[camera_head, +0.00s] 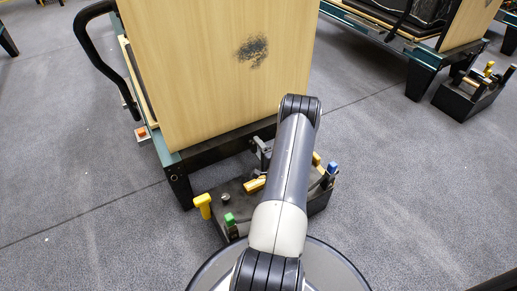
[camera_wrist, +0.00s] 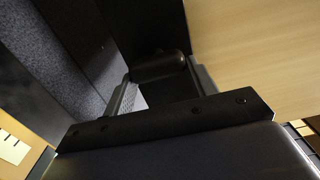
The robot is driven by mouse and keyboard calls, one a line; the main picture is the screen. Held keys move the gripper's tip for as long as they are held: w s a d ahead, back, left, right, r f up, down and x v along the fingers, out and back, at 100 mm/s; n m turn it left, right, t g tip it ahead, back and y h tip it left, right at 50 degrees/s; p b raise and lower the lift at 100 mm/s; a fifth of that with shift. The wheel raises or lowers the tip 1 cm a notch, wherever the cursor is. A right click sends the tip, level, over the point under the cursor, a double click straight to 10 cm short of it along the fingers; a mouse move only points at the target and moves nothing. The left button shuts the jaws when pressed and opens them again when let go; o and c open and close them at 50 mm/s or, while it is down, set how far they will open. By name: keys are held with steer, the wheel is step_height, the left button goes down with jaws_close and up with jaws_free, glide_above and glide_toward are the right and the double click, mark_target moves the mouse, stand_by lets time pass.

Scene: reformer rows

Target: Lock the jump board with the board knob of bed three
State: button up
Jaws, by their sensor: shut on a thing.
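The jump board (camera_head: 215,65) is a pale wooden panel with a dark smudge, standing upright at the end of the near bed. It also fills the right of the wrist view (camera_wrist: 260,50). In the wrist view my gripper (camera_wrist: 163,78) is shut on a dark rounded knob (camera_wrist: 158,66), with a grey finger on each side of it. The knob sits beside a black part next to the board's edge. In the head view my arm covers most of the gripper and the knob is hidden. How the knob meets the frame cannot be told.
A black caddy (camera_head: 316,198) with yellow, green and blue handled items stands on the floor beneath my arm. The bed's dark frame leg (camera_head: 178,185) is left of it. Another bed (camera_head: 425,50) and caddy (camera_head: 468,98) stand at the right. Grey floor between is clear.

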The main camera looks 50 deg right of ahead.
steer(key=o, duration=1)
steer(key=shift+s, duration=0.1)
steer(key=p+v, duration=0.3)
steer(key=v, duration=0.7)
steer(key=shift+s+a, duration=0.1)
steer(key=shift+s, duration=0.25)
steer(key=shift+w, duration=0.15)
steer(key=b+x, duration=0.3)
steer(key=x, duration=0.7)
steer(key=shift+w, duration=0.3)
